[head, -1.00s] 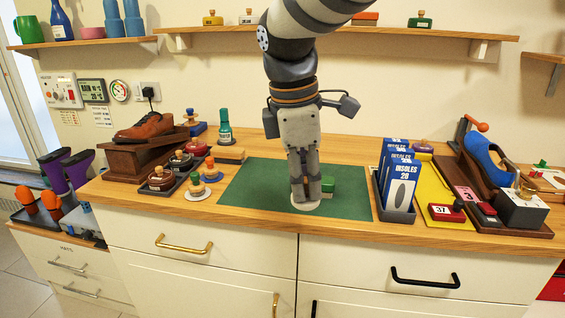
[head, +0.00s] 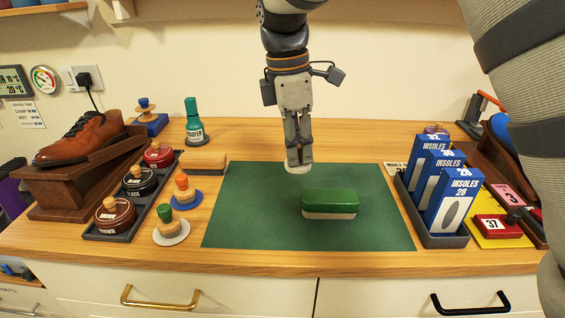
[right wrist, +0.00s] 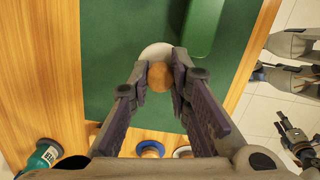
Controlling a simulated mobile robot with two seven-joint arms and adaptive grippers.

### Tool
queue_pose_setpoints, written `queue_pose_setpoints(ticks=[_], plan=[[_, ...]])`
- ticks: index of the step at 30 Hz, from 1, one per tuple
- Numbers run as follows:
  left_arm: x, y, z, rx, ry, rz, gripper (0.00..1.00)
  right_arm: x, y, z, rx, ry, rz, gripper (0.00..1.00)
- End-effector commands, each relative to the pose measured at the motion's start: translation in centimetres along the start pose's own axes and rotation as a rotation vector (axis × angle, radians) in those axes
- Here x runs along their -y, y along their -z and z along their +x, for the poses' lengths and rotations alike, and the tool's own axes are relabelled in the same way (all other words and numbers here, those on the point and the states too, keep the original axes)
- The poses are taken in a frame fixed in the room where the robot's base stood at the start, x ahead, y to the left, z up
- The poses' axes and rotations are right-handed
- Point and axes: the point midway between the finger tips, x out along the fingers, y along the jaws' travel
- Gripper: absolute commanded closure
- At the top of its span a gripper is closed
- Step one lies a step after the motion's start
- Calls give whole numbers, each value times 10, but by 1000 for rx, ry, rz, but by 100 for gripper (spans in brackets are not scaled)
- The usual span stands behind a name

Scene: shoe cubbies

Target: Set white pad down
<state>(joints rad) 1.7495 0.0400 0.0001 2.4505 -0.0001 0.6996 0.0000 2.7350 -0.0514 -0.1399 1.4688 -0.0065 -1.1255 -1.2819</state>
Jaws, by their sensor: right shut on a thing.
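The white pad (right wrist: 155,50) is a round white disc with a wooden knob (right wrist: 160,77). My right gripper (right wrist: 161,73) is shut on the knob, one finger on each side. In the head view my right gripper (head: 297,158) points down over the back part of the green mat (head: 250,215), with the white pad (head: 297,170) level under its fingertips. Whether the pad touches the mat or hangs just above it I cannot tell. My left gripper is not in the head view; grey parts of mine at the right edge of the wrist view are unclear.
A green-topped block (head: 330,202) lies on the mat in front and to the right of the pad. An insole box holder (head: 440,238) stands right of the mat. Two other knobbed pads (head: 171,232) and a tray of tins (head: 103,233) stand left. The mat's left part is clear.

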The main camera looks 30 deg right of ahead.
Motion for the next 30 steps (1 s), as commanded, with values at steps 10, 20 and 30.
queue_pose_setpoints(ticks=[10, 20, 30], plan=[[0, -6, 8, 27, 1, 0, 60, -22, -20, 59, 2, 4, -1, 100], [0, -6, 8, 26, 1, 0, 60, -22, -17, 74, -1, -5, -1, 100], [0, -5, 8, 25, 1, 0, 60, -22, -17, 76, -1, -4, 0, 62]])
